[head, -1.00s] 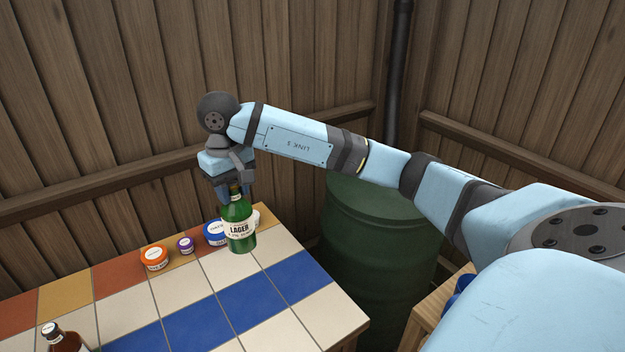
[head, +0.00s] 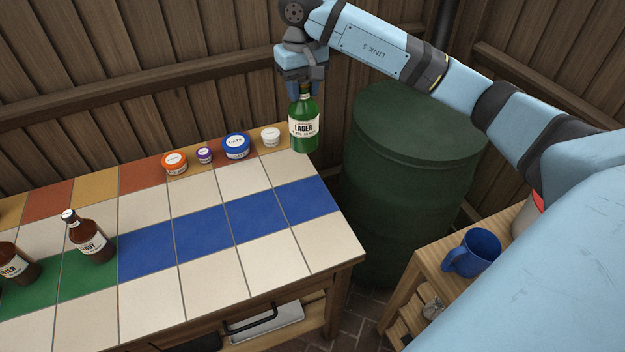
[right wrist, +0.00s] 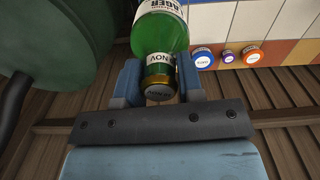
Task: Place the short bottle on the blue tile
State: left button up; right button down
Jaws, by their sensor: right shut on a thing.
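A green lager bottle (head: 304,128) is upright at the back right corner of the tiled table. My right gripper (head: 303,92) is shut on its neck from above; the right wrist view shows the neck and gold cap (right wrist: 159,88) between the two fingers (right wrist: 160,86). I cannot tell whether the base touches the table. A row of blue tiles (head: 255,215) runs along the table in front of the bottle, and these tiles are bare. Two brown bottles, one stout (head: 91,240) and one partly cut off (head: 17,266), stand at the left. My left gripper is out of view.
Orange (head: 175,163), purple (head: 205,155), blue (head: 236,147) and white (head: 270,137) jars line the table's back, left of the green bottle. A dark green barrel (head: 415,160) stands right of the table. A blue mug (head: 474,252) sits on a wooden stand.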

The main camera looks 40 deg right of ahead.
notch_tip(320, 180, down, 20)
jog(key=shift+p, duration=0.4)
jog(key=c, duration=1.2)
grip_release()
jog(key=shift+f, duration=0.1)
jog(key=o, duration=0.4)
jog(key=shift+o, duration=0.2)
